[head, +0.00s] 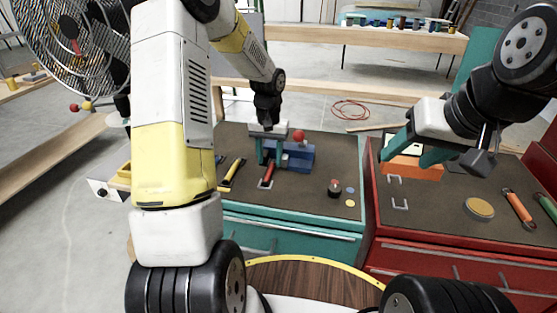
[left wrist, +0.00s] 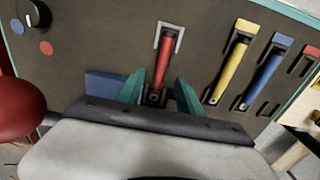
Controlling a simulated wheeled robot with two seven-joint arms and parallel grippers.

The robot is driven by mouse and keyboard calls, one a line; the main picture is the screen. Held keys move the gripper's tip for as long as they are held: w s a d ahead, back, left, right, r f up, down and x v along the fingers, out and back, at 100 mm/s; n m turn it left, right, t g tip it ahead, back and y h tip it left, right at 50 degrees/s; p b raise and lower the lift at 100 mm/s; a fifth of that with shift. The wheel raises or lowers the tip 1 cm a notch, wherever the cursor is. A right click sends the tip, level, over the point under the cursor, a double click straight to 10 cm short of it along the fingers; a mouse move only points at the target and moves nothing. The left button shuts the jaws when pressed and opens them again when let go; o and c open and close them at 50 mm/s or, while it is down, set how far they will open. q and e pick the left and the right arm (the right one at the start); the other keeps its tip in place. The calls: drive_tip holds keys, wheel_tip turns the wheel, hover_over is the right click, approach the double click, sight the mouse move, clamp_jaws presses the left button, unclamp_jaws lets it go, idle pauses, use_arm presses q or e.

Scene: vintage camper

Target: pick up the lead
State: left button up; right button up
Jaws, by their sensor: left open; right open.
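No thing is marked as the lead; a slim red bar-like piece (head: 267,176) lies on the dark top of the teal cabinet, and I cannot tell for sure that it is the lead. In the left wrist view the red piece (left wrist: 163,62) lies in a pale U-shaped outline, its near end between the two teal fingers. My left gripper (head: 269,152) is open, pointing down over it; I see no contact. A yellow piece (left wrist: 230,70) and a blue piece (left wrist: 263,80) lie beside it. My right gripper (head: 416,151) is open above the red cabinet, near an orange box (head: 413,170).
A blue block (head: 298,157) with a red ball (head: 298,136) stands close to my left gripper. The red cabinet top holds a round tan disc (head: 480,208) and an orange tool (head: 519,207).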

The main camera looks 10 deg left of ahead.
sight(270, 169)
use_arm(q)
wheel_tip(270, 169, down, 4)
drive_tip(key=shift+s+r, duration=0.1)
drive_tip(key=shift+r, duration=0.1)
clamp_jaws()
